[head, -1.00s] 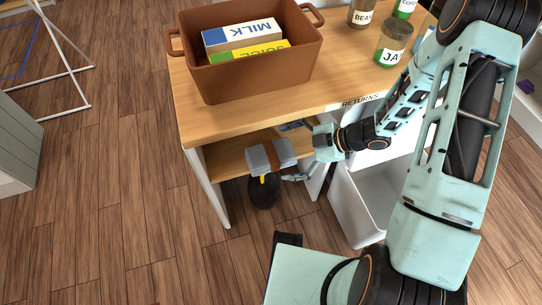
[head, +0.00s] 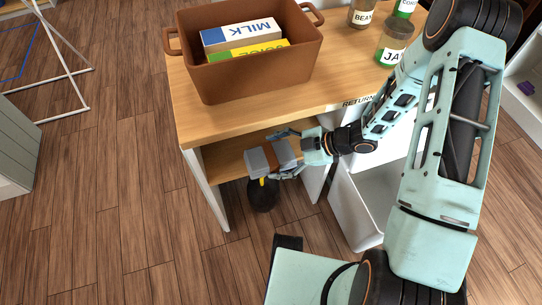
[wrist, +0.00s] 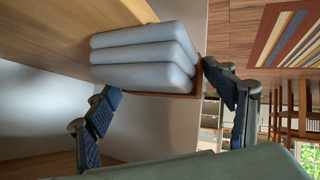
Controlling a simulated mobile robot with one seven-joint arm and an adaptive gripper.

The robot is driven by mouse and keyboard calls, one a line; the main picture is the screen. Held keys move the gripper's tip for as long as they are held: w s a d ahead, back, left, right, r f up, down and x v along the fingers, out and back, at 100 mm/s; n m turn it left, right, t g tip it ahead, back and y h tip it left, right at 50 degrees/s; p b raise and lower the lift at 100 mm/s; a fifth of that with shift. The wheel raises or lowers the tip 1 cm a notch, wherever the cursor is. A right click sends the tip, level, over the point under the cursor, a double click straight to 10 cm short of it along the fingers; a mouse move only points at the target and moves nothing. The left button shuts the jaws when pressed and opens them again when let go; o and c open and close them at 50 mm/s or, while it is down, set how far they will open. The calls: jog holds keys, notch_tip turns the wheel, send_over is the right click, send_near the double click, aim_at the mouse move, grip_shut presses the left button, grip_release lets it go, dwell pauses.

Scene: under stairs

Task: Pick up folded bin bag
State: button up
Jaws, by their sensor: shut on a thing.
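The folded bin bag (head: 262,162) is a grey folded bundle with a brown band, at the open front of the shelf under the wooden worktop. In the wrist view the folded bin bag (wrist: 145,58) shows as a pale, layered stack with the brown band at its near edge. My gripper (head: 288,160) reaches it from the right. In the wrist view my gripper (wrist: 163,92) has one finger on each side of the bundle, shut on it at the banded end. Whether the bag still rests on the shelf is hard to tell.
A brown bin (head: 250,75) with milk and juice cartons stands on the worktop (head: 215,122), with jars (head: 393,45) at right. A blue item (head: 283,133) lies behind the bag. A dark round object (head: 263,195) is below it. A white open drawer (head: 362,205) is beside my arm.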

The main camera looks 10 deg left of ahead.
aim_at(260, 153)
jog(key=shift+r, duration=0.35)
jog(key=c, duration=0.3)
jog(key=r, duration=0.1)
jog(key=r+p, duration=0.2)
jog(key=shift+s+r, duration=0.2)
jog(key=shift+s, duration=0.05)
jog(key=c, duration=0.6)
jog(key=s+d+r+p, duration=0.2)
jog(key=s+r+p, duration=0.3)
jog(key=s+r, duration=0.4)
jog(key=shift+s+d, duration=0.3)
jog(key=shift+s, duration=1.85)
